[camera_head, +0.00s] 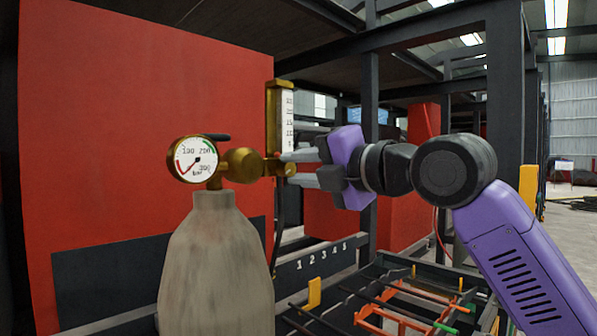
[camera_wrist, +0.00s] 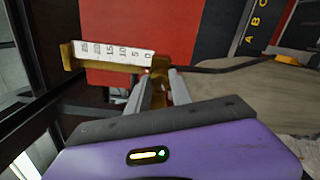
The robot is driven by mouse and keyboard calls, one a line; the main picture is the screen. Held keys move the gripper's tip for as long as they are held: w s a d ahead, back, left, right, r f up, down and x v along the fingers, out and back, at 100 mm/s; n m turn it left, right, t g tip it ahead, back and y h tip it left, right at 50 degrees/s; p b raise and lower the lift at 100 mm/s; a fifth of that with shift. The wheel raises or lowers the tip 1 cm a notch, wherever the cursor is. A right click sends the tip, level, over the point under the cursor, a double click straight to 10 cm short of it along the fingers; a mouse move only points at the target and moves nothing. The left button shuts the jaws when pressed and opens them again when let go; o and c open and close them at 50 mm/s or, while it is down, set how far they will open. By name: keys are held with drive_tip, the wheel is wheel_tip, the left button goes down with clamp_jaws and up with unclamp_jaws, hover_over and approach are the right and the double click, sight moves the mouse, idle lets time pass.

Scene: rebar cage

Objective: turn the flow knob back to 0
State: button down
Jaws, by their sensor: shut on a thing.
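The brass flow meter (camera_head: 272,115) stands upright with a white numbered scale (camera_head: 287,118) on its front. The scale also shows in the wrist view (camera_wrist: 113,53), running from 0 beside the fingers to 25 at the far left. I cannot make out a flow level on it. The flow knob sits at the meter's lower end; brass shows between my fingers in the wrist view (camera_wrist: 158,93), and the rest is hidden. My gripper (camera_head: 288,168) reaches in from the right, its two grey fingers shut on the knob. The knob's setting cannot be read.
A grey gas cylinder (camera_head: 216,265) stands below the regulator, with a round pressure gauge (camera_head: 196,160) at left. A hose (camera_head: 277,235) hangs under the meter. A red panel (camera_head: 130,120) is behind. A dark rack with rods (camera_head: 380,300) lies lower right.

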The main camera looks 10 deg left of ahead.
drive_tip(key=shift+f+n, duration=0.1)
drive_tip(key=shift+n, duration=1)
drive_tip(key=shift+a, duration=0.1)
drive_tip(key=c, duration=1.1)
unclamp_jaws()
drive_tip(key=shift+c, duration=0.2)
drive_tip(key=b+v, duration=0.1)
drive_tip(key=v, duration=0.7)
drive_tip(key=shift+b, duration=0.35)
